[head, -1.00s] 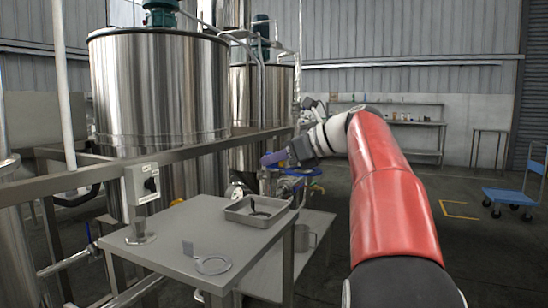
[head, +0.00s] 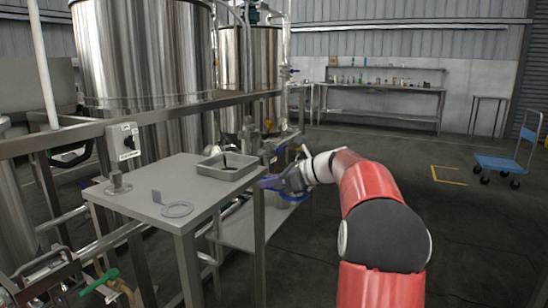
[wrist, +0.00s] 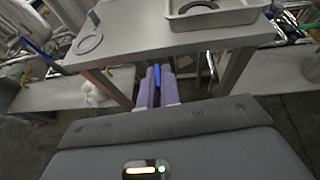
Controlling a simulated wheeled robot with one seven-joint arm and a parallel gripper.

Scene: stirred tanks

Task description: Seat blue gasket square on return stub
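My gripper's body hides the ring in the wrist view. I cannot tell which fitting is the return stub; a short flanged metal stub (head: 118,184) stands on the table's left corner.
The steel table (head: 140,207) carries a grey tabbed ring (head: 177,210) and a shallow tray (head: 205,172) with a dark item in it. Steel tanks (head: 145,50) and a rail stand behind. Piping lies left of the table. Open floor is to the right, with a blue trolley (head: 500,163).

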